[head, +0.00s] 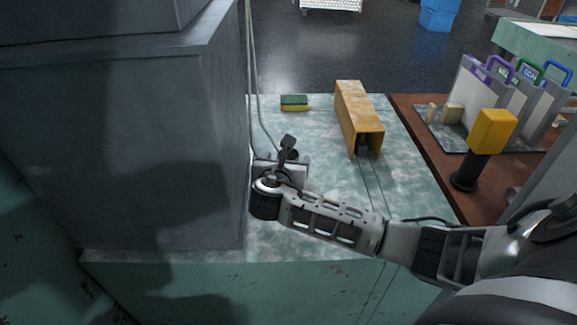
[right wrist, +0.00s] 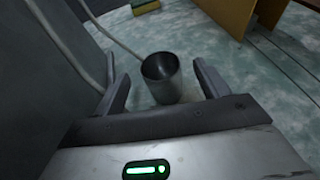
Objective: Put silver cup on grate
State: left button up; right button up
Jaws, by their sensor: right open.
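The silver cup (right wrist: 160,80) stands upright on the mottled green counter in the right wrist view. My right gripper (right wrist: 162,72) is open, with one finger on each side of the cup. The fingers appear apart from the cup, and nothing is held. In the head view my right arm reaches in from the right, with its gripper (head: 285,165) low over the counter beside a grey metal block. The cup cannot be made out there, behind my wrist. I cannot identify a grate in either view. My left gripper is not in view.
A large grey metal block (head: 120,150) stands left of the gripper, with cables along its side. A yellow-green sponge (head: 294,103) and an open-ended yellow housing (head: 357,115) sit farther back on the counter (head: 315,135). A yellow-topped device (head: 492,130) and cutting boards stand right.

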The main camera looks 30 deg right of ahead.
aim_at(289, 154)
jog(key=x, duration=0.4)
jog(key=c, duration=1.1)
jog(key=shift+c, duration=0.4)
jog(key=shift+r, duration=0.15)
